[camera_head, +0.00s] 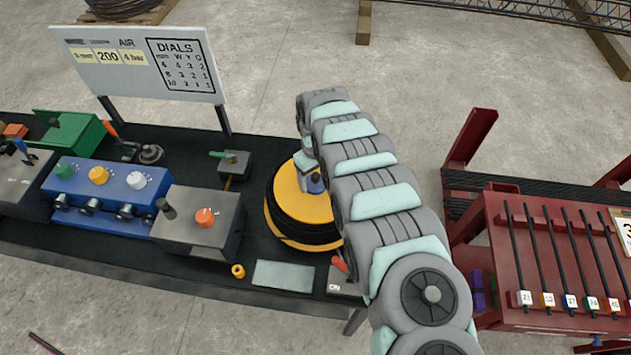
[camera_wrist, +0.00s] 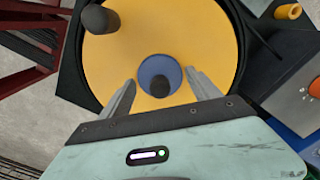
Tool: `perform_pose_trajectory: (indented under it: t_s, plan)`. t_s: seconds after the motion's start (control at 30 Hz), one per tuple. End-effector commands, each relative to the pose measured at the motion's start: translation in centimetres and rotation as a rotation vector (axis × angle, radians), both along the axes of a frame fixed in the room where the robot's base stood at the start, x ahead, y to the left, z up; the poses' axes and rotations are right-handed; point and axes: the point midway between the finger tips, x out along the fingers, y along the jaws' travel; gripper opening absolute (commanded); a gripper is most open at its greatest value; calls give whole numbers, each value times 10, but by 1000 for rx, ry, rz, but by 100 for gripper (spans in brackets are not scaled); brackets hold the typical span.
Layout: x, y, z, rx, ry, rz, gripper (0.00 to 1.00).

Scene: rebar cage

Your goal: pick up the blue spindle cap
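The blue spindle cap (camera_wrist: 148,68) is a round blue disc with a dark knob at its centre, in the middle of the yellow reel face (camera_wrist: 205,42). In the head view a bit of the cap (camera_head: 315,185) shows beside my arm, on the yellow-topped reel (camera_head: 287,192) wound with black material. My gripper (camera_wrist: 160,77) is open, with one finger on each side of the cap and nothing between them but the cap. The fingers look apart from the cap; their height above it is hard to tell. In the head view my arm hides most of the gripper.
A dark rounded post (camera_wrist: 96,18) stands on the reel face. Left of the reel are a grey box with an orange knob (camera_head: 205,217), a blue valve block (camera_head: 108,190) and a small yellow ring (camera_head: 238,271). A red rack with rods (camera_head: 545,260) stands at right.

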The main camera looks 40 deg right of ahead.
Motion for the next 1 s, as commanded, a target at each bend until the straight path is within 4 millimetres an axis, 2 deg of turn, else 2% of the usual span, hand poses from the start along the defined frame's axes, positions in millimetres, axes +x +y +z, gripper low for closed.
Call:
perform_pose_trajectory:
  t_s: [0.07, 0.63, 1.0]
  plan:
    - [0, 0, 0, 0, 0, 0, 64]
    - [0, 0, 0, 0, 0, 0, 18]
    - [0, 0, 3, -1, -1, 1, 17]
